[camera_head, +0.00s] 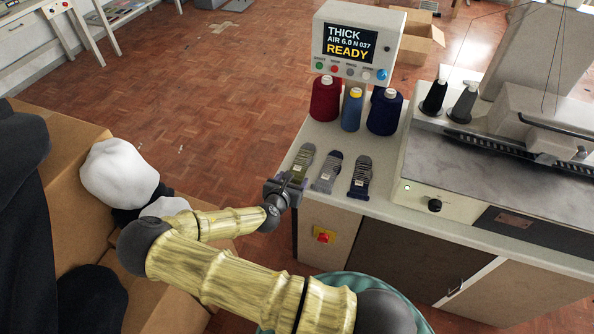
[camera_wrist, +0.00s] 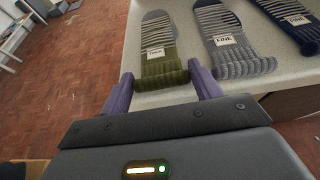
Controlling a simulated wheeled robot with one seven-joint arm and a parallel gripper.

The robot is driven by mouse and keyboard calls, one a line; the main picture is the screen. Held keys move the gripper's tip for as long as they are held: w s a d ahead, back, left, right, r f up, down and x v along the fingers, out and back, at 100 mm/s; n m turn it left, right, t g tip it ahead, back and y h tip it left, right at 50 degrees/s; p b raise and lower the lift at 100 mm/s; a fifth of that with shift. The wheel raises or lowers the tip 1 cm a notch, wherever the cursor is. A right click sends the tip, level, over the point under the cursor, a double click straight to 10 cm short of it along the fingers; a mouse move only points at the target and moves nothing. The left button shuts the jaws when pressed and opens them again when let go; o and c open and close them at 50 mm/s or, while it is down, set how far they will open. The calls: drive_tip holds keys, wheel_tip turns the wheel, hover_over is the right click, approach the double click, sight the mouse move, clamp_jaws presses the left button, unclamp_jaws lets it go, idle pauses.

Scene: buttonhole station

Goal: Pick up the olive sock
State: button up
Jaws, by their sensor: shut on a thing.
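The olive sock (camera_head: 302,159) lies at the left front edge of the pale worktop, with grey-striped foot and a tag that seems to read THICK. In the wrist view the olive sock (camera_wrist: 160,52) has its ribbed cuff toward me. My gripper (camera_head: 289,180) is at the worktop edge, at the cuff end of this sock. In the wrist view my gripper (camera_wrist: 161,76) has one purple finger on each side of the cuff, shut on it. The sock still appears to lie flat on the worktop.
A grey sock (camera_head: 327,172) and a navy-cuffed sock (camera_head: 361,177) tagged FINE lie close to the right. Thread cones (camera_head: 325,100) and a display reading READY (camera_head: 350,45) stand behind. A knitting machine (camera_head: 490,165) is at right. Cardboard boxes (camera_head: 75,150) are at left.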

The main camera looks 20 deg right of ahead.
wheel_tip(320, 180, up, 10)
drive_tip(key=shift+r, duration=0.1)
idle(0.4)
drive_tip(key=shift+a, duration=0.15)
idle(0.4)
